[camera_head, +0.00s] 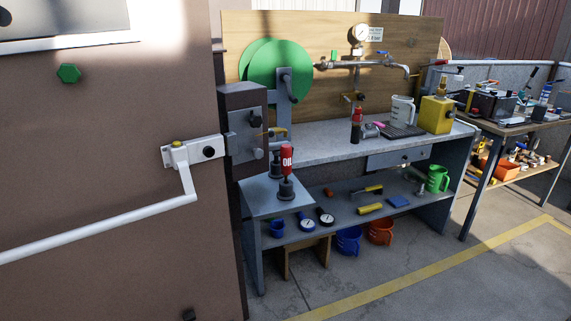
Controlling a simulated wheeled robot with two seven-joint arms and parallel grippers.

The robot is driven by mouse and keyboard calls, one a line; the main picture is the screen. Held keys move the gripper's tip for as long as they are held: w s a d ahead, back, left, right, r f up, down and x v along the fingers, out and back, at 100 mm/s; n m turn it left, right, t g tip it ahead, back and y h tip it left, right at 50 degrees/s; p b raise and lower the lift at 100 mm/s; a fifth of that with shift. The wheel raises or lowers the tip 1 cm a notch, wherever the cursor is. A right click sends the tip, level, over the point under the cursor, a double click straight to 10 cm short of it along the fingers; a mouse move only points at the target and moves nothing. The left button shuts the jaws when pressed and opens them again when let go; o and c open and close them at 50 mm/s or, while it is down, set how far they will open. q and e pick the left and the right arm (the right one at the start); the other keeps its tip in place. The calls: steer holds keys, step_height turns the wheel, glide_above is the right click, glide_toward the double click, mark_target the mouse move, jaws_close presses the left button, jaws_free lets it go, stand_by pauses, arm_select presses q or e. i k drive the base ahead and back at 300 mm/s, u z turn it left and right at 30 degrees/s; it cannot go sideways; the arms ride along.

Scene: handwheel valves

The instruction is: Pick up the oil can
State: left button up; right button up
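A red can (286,158) with white "OIL" lettering stands upright at the left of the workbench. A dark grey round piece (287,190) is directly below it, on the light grey top of a low stand (262,205). I cannot tell whether the can and the dark piece are one object. A similar dark piece (275,165) is just behind it, partly hidden by the can. Neither of my grippers is in view, so nothing of mine shows near the can.
A brown wall panel (100,215) with a white lever bar (110,230) fills the left. The workbench (330,148) holds a yellow canister (436,114) and a white jug (402,109). Blue (348,241) and red (381,231) buckets sit underneath. The floor (450,275) in front is clear.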

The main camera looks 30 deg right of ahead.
mark_target(286, 150)
steer(key=z, duration=0.95)
